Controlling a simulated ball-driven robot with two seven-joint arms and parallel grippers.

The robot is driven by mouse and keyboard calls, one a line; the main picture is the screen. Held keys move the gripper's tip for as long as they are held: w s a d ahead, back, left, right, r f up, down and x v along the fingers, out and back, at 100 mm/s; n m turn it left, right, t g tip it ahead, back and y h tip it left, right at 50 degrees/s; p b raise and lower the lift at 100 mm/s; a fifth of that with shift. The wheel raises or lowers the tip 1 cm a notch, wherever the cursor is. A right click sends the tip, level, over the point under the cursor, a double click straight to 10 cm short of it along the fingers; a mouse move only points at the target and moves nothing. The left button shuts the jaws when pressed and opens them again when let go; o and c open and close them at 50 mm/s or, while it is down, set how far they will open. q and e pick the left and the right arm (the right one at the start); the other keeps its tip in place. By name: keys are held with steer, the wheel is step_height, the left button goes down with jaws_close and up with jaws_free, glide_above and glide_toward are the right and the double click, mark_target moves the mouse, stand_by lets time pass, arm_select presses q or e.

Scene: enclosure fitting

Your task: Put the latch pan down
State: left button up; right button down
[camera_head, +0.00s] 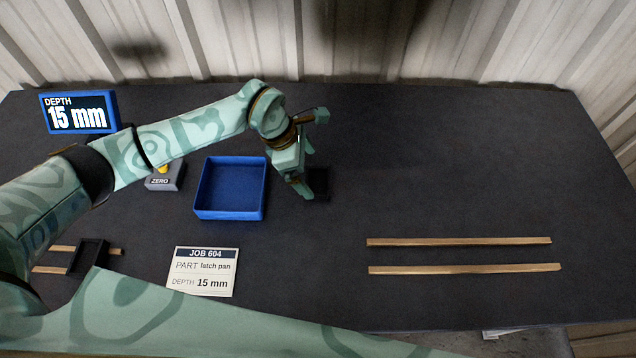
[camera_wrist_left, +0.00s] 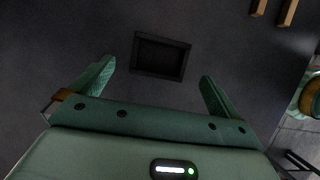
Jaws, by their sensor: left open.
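A small dark open pan (camera_head: 319,183), which I take to be the latch pan, is on the dark table just right of the blue tray. In the left wrist view the pan (camera_wrist_left: 161,56) looks rectangular, with a raised rim and an empty inside. My left gripper (camera_head: 305,170) is open beside it and partly hides it in the head view. In the left wrist view the pan lies ahead of and between the spread fingertips (camera_wrist_left: 157,72), with gaps on both sides. I see no finger touching it. My right gripper is not in view.
An empty blue tray (camera_head: 229,216) stands left of the gripper. Two parallel wooden strips (camera_head: 460,241) lie bare at the right. Another dark pan (camera_head: 88,256) rests on short strips at the left. A job card (camera_head: 201,272), ZERO block (camera_head: 163,180) and 15 mm display (camera_head: 80,113) are nearby.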

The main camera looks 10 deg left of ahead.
mark_target(320, 183)
arm_select(q)
steer(key=x, duration=0.5)
steer(key=shift+f+b, duration=0.15)
steer(key=shift+b, duration=0.25)
steer(key=c, duration=1.3)
